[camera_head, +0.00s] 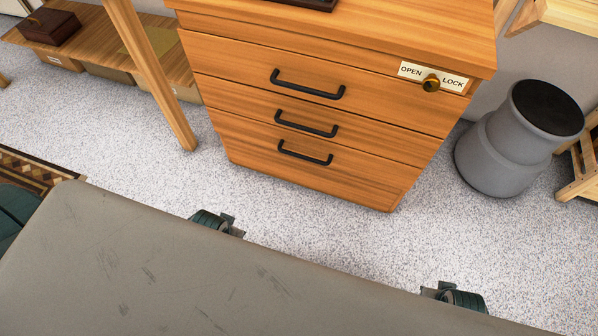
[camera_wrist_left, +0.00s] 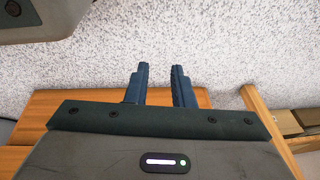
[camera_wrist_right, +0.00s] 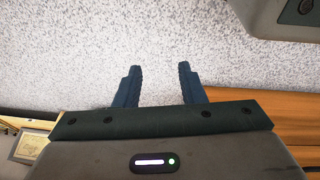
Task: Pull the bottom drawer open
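A wooden cabinet (camera_head: 240,62) with three drawers stands ahead in the head view. Each drawer has a black bar handle. The bottom drawer (camera_head: 270,172) is closed, with its handle (camera_head: 304,154) in clear view. My left gripper (camera_wrist_left: 160,72) is open and empty over the floor in the left wrist view, with wood behind it. My right gripper (camera_wrist_right: 158,70) is open and empty over the floor in the right wrist view. Both are apart from the cabinet's handles. In the head view only small dark parts of my arms show beyond my grey body.
The speckled floor (camera_head: 340,225) before the cabinet is clear.

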